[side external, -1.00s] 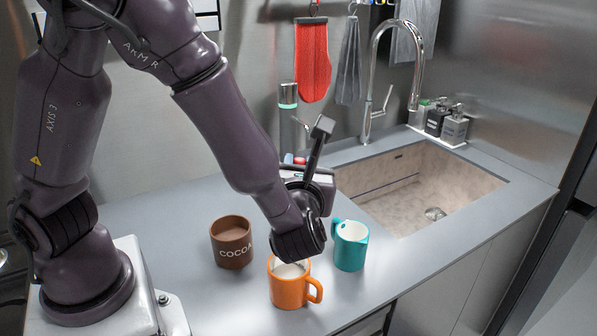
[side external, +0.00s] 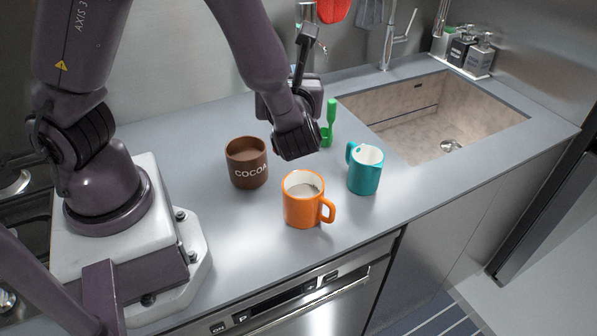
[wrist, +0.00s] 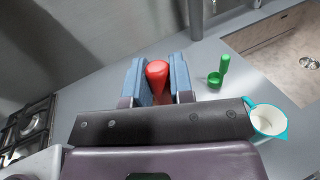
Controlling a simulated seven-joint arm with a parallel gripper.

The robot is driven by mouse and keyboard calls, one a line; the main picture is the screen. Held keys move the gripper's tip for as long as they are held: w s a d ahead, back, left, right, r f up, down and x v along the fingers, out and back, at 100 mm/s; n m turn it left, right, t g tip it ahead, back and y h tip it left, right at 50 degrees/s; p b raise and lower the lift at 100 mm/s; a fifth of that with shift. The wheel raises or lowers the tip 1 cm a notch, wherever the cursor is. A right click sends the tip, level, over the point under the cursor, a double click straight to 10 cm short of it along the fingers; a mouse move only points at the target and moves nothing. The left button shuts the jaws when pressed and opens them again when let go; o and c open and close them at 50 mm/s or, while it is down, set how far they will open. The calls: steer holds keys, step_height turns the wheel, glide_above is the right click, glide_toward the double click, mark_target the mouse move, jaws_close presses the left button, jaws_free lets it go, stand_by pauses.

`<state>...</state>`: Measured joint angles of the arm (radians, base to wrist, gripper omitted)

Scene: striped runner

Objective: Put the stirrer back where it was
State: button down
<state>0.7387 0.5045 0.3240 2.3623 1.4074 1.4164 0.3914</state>
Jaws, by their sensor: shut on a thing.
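My gripper (wrist: 157,82) is shut on a red round-ended handle (wrist: 157,70), likely the stirrer, between its blue finger pads. The rest of it is hidden by the gripper body. In the side view my wrist hides the fingers and the red handle. An orange mug (side external: 300,212) with pale liquid stands in front of my wrist. A brown COCOA mug (side external: 246,165) is to its left. A teal jug (side external: 365,172) stands right; it also shows in the wrist view (wrist: 267,122). A green scoop-like utensil (side external: 331,112) is behind my wrist, also in the wrist view (wrist: 223,66).
The sink (side external: 430,125) opens to the right, with the tap (side external: 390,40) behind it and soap bottles (side external: 470,52) at the back corner. A stove (wrist: 32,128) is at the left in the wrist view. The grey counter front (side external: 240,240) is clear.

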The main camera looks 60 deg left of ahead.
steer(key=s+a+n+g+y, duration=0.1)
steer(key=s+a+n+g, duration=0.25)
steer(key=s+a, duration=0.2)
steer(key=w+a+f, duration=0.2)
steer(key=w+f, duration=0.4)
steer(key=w+a+f, duration=0.2)
steer(key=w+f, duration=0.4)
steer(key=f, duration=0.1)
steer(key=shift+w+a, duration=0.2)
steer(key=shift+a, duration=0.05)
steer(key=c, duration=1)
jaws_free()
steer(key=shift+f, duration=0.15)
